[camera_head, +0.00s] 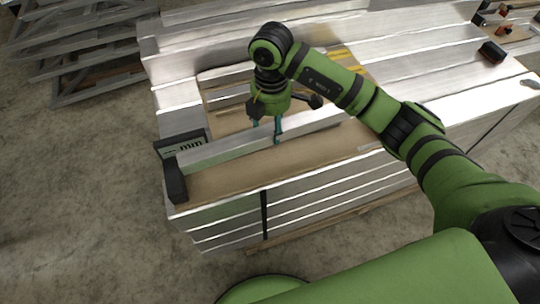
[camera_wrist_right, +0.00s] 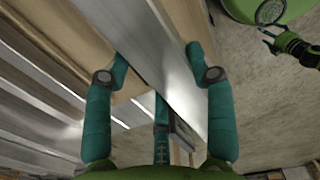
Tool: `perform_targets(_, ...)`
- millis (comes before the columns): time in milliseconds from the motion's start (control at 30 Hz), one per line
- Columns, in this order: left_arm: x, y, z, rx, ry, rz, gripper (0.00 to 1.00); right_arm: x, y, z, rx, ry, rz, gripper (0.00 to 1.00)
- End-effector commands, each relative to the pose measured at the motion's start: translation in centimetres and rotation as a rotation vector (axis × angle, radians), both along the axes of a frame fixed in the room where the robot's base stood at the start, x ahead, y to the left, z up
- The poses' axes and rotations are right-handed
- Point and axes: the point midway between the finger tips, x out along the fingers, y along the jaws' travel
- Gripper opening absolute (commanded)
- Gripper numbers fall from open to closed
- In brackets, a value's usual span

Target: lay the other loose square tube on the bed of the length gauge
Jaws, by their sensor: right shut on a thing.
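A bright square tube (camera_head: 225,149) runs across the length gauge, from beside its display (camera_head: 182,146) toward the upper right. My right gripper (camera_head: 265,135) is shut on this tube from above, with fingers on both sides. In the right wrist view the tube (camera_wrist_right: 150,50) passes between my right gripper's teal fingers (camera_wrist_right: 158,60). The gauge has a black end block (camera_head: 175,182) at the left, and a brown board (camera_head: 290,165) lies under and in front of the tube. I cannot tell whether the tube touches its support. My left gripper (camera_wrist_right: 268,36) shows small at the wrist view's upper right; its jaws are unclear.
Stacked aluminium profiles (camera_head: 330,195) form the bench front, and long silver profiles (camera_head: 230,38) lie behind. A dark block (camera_head: 492,52) sits at the upper right. Metal frames (camera_head: 80,45) stand at the upper left. The concrete floor (camera_head: 80,200) at left is clear.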

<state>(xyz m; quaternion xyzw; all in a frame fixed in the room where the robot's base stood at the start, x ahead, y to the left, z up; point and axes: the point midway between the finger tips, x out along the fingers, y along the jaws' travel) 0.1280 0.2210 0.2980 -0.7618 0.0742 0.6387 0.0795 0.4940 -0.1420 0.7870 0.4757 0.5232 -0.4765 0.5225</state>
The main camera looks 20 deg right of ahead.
Motion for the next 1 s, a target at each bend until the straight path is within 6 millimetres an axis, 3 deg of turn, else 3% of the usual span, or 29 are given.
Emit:
perform_targets(467,-1.2,0.0,-0.1,0.000,0.015,0.000,0.79,0.1,0.1,-5.2,0.000,0.000,-0.061,0.00)
perform_targets(700,-1.5,0.0,-0.2,0.000,0.019,0.000,0.79,0.0,0.1,-8.9,0.001,0.001,-0.061,0.00)
perform_targets(1000,-0.9,0.0,-0.2,0.000,0.011,-0.001,0.79,0.1,0.1,-9.9,0.001,-0.002,-0.059,0.00)
